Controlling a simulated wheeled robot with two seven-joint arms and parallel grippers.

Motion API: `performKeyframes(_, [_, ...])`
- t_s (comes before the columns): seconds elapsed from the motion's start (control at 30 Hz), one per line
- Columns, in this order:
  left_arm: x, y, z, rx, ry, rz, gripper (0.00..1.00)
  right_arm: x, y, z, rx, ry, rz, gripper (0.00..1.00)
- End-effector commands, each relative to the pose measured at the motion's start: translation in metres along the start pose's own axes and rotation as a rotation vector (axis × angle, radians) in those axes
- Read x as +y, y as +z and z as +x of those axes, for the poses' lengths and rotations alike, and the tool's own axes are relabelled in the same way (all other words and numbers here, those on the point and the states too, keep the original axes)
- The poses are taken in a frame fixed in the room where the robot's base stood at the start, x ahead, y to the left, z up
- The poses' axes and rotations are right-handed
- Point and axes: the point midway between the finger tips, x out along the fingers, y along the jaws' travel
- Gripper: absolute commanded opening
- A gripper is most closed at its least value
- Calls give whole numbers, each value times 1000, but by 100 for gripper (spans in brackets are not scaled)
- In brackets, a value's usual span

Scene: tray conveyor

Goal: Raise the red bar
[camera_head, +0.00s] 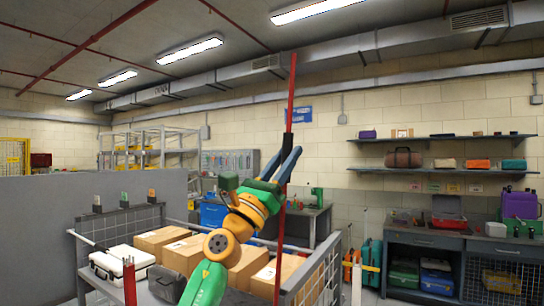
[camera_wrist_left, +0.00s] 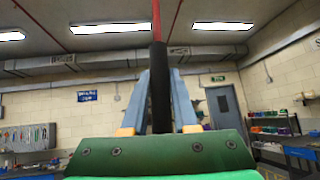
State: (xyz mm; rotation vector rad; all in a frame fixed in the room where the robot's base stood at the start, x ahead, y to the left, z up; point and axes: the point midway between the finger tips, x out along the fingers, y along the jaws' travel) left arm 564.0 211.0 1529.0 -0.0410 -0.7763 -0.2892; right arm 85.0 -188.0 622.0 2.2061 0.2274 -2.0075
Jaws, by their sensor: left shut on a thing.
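The red bar (camera_head: 292,90) stands nearly upright, leaning slightly to the right at its top, with a black sleeve (camera_head: 288,141) around its middle. My left gripper (camera_head: 291,157) is shut on the bar at the black sleeve. In the left wrist view the two blue-grey fingers of my left gripper (camera_wrist_left: 159,80) lie on either side of the black sleeve (camera_wrist_left: 160,105), and the red bar (camera_wrist_left: 156,18) rises above it. The bar's lower part runs down beside the mesh-sided tray conveyor; how its foot is fixed I cannot tell. My right gripper is out of view.
Cardboard boxes (camera_head: 161,240) and a white case (camera_head: 118,263) lie in the mesh-sided area in front. A short red post (camera_head: 130,280) stands at front left, a white post (camera_head: 356,280) at right. A workbench (camera_head: 425,238) and shelves stand along the right wall. Space around the bar's top is clear.

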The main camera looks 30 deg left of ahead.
Motion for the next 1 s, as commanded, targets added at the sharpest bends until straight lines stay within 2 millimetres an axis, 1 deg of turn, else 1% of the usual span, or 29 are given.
performKeyframes(0.1, [-7,-4,0,10,-21,19,0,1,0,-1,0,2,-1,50])
performKeyframes(0.23, [-12,-5,1,15,-34,32,0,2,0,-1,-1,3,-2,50])
performKeyframes(0.67, [-15,-8,0,20,-43,39,0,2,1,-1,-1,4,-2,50])
performKeyframes(0.7, [-15,-8,0,20,-43,39,36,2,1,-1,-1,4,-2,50])
performKeyframes(0.77, [-15,-8,0,19,-42,38,52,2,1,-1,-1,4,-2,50])
performKeyframes(0.8, [-15,-7,0,18,-41,38,57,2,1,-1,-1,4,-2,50])
performKeyframes(1.0, [-14,-5,1,14,-38,38,57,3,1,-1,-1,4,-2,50])
